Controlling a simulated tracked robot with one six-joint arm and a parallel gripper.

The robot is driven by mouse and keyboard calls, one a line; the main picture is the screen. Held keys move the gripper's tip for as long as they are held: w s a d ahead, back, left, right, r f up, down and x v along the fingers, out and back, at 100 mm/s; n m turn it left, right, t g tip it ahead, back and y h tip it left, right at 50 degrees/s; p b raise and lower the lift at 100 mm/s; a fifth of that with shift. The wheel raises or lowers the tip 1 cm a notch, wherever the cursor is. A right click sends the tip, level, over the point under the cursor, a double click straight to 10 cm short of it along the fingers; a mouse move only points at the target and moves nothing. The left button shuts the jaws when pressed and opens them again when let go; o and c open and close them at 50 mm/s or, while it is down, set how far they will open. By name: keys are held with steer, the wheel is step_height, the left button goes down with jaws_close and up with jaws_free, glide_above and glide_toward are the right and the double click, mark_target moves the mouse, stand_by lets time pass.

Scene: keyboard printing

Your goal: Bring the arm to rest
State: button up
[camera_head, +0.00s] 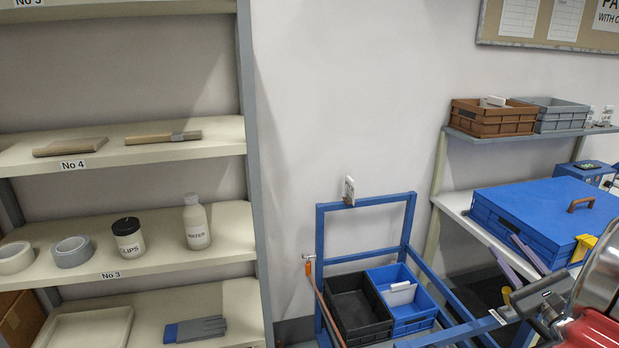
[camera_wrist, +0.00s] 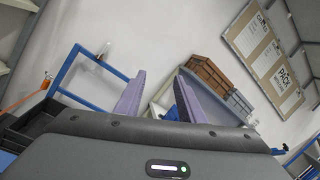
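My gripper (camera_head: 503,244) is at the right of the head view, in front of the side table with the blue case. Its two purple fingers also show in the wrist view (camera_wrist: 160,85), standing apart with nothing held between them. The gripper is open and empty. Part of my arm shows at the lower right edge of the head view; the rest of it is out of the picture.
A blue case (camera_head: 545,217) lies on the side table close behind my gripper. A blue-framed cart (camera_head: 366,201) carries a black bin (camera_head: 357,310) and a blue bin (camera_head: 408,318). A shelf rack (camera_head: 250,150) stands left. Brown (camera_head: 492,119) and grey crates (camera_head: 556,116) sit above.

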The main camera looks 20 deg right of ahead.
steer(key=w+a+n+g+y, duration=0.2)
steer(key=w+a+n+y, duration=0.2)
steer(key=a, duration=0.7)
steer(key=w+a+n+g+y, duration=0.3)
steer(key=a+n+y, duration=0.15)
steer(key=a, duration=0.65)
steer(key=w+a+n+g+y, duration=0.2)
steer(key=w+a+n+y, duration=0.25)
steer(key=a, duration=0.65)
steer(key=s+a+f+n+g, duration=0.1)
steer(key=s+a+n+g, duration=0.25)
steer(key=a, duration=0.35)
steer(key=s+a+f+n+g, duration=0.1)
steer(key=s+a+n+g, duration=0.2)
steer(key=a, duration=0.5)
steer(key=s+a+n+h, duration=0.4)
steer(key=s+n+h, duration=0.4)
steer(key=n, duration=0.5)
steer(key=shift+s+a+r, duration=0.15)
steer(key=shift+s+r, duration=0.25)
steer(key=shift+s, duration=0.75)
steer(key=shift+g, duration=0.25)
